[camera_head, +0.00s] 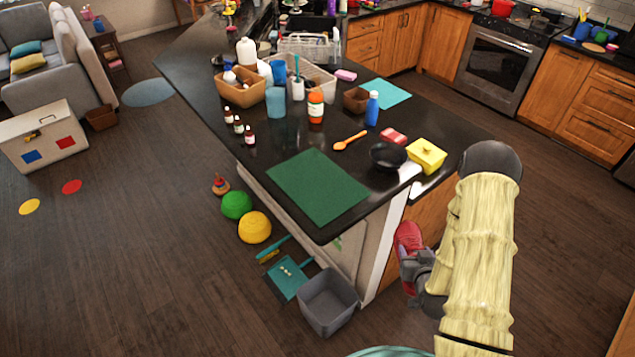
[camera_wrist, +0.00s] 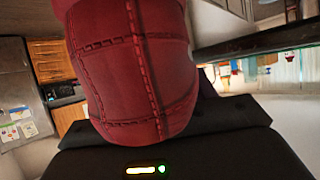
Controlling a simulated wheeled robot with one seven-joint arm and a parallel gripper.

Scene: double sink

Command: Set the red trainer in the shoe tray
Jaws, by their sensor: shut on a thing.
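The red trainer (camera_head: 408,238) is in my gripper (camera_head: 414,272), beside the cabinet end of the counter and below the countertop level. The gripper is shut on it, and my arm hides part of the shoe. In the wrist view the stitched red surface of the trainer (camera_wrist: 130,70) fills the upper middle, close against the dark gripper body. The trainer looks held off the floor. I cannot make out a shoe tray for certain in either view.
A grey bin (camera_head: 328,302) and a teal dustpan (camera_head: 287,281) stand on the floor by the counter end, near yellow (camera_head: 255,227) and green (camera_head: 236,205) balls. The dark countertop carries a green mat (camera_head: 317,187), a black bowl (camera_head: 388,155) and a yellow box (camera_head: 427,155).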

